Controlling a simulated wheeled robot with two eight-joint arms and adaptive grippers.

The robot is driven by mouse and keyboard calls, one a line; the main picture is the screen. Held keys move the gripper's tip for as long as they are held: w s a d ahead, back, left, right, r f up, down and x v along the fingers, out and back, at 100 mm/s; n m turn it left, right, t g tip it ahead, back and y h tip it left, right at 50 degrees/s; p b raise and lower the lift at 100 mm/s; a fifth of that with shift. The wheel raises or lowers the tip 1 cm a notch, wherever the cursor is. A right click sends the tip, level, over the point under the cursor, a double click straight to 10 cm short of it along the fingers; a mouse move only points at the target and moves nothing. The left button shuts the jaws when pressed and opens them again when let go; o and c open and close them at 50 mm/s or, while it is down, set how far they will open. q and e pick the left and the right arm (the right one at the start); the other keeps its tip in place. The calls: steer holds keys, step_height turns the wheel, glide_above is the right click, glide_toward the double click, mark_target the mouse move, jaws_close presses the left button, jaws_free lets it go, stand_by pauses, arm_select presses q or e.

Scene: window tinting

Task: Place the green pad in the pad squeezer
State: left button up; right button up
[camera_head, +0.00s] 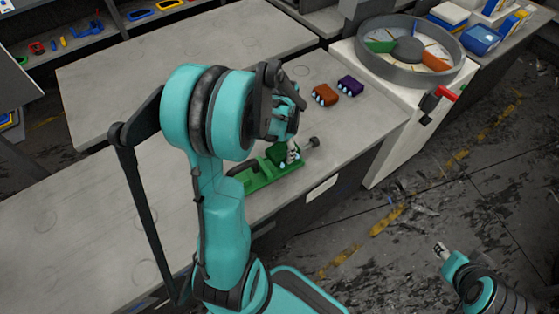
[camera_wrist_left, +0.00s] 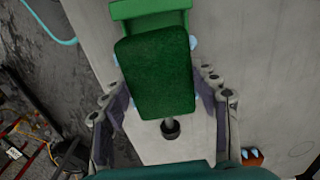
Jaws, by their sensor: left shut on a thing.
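The green pad (camera_wrist_left: 155,78) is between the fingers of my left gripper (camera_wrist_left: 163,88), which is shut on it. In the head view the pad (camera_head: 282,153) is at the right part of the green pad squeezer (camera_head: 258,180), near its grey rod and knob (camera_head: 313,142). I cannot tell if the pad touches the squeezer. In the wrist view the squeezer's end (camera_wrist_left: 150,9) shows beyond the pad, and the knob (camera_wrist_left: 170,129) shows on the near side. The pad hides the squeezer's middle. My right gripper (camera_head: 440,248) is low at the right, away from the table; its fingers are too small to judge.
An orange pad (camera_head: 325,95) and a purple pad (camera_head: 350,85) lie on the grey table behind the squeezer. A round divided tray (camera_head: 358,55) stands on a white cabinet at the right. The table (camera_head: 60,235) is clear at the left.

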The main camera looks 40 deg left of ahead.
arm_select(q)
steer(key=shift+s+a+f, duration=0.25)
steer(key=shift+s+f, duration=0.2)
step_height(320, 180, down, 4)
steer(key=shift+r+b, duration=0.1)
steer(key=shift+b, duration=0.9)
steer(key=shift+s+d, duration=0.1)
steer(key=shift+s+d+f+b, duration=0.15)
steer(key=shift+f+b, duration=0.2)
steer(key=shift+b, duration=0.1)
steer(key=c, duration=0.5)
steer(key=o, duration=1.5)
steer(key=shift+f, duration=0.1)
steer(key=shift+c, duration=0.2)
steer(key=shift+o, duration=1.3)
steer(key=shift+f, duration=0.1)
steer(key=shift+w+a+f, duration=0.1)
steer(key=shift+w+a, duration=0.15)
steer(key=shift+d+r, duration=0.1)
steer(key=shift+r, duration=0.1)
